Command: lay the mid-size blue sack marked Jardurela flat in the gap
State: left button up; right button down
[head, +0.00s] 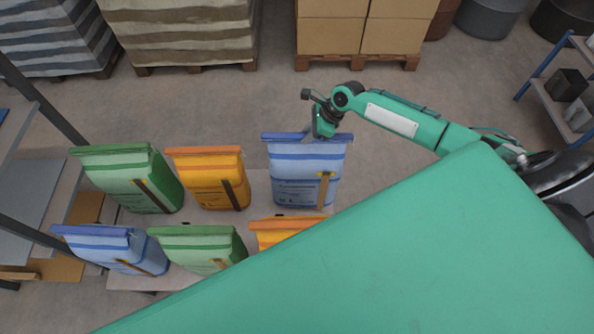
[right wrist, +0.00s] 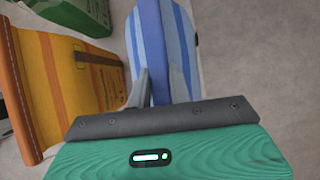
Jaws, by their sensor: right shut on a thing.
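A blue striped sack (head: 306,172) stands upright at the right end of the back row in the head view, with a lighter band and a yellow-brown strip. My right gripper (head: 324,133) is at its top edge. In the right wrist view the gripper (right wrist: 158,88) is shut on the blue sack (right wrist: 152,35), one finger on each side. Another blue sack (head: 108,247) stands at the front left. The printed names are too small to read, so I cannot tell which is marked Jardurela. No gap for a flat sack can be made out. My left gripper is not in view.
Green (head: 128,180) and orange (head: 207,180) sacks stand left of the held sack, on a pale low surface (head: 258,190). Another green sack (head: 198,247) and an orange one (head: 285,231) stand in front. Loaded pallets (head: 182,32) line the back. A shelf (head: 566,75) stands right.

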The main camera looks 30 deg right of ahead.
jog(key=shift+w+r, duration=0.1)
jog(key=c, duration=1.2)
grip_release()
jog(key=shift+s+f, duration=0.2)
jog(key=b+v, duration=0.2)
jog(key=v, duration=1.2)
jog(key=shift+a+r, duration=0.2)
jog(key=shift+w, duration=0.2)
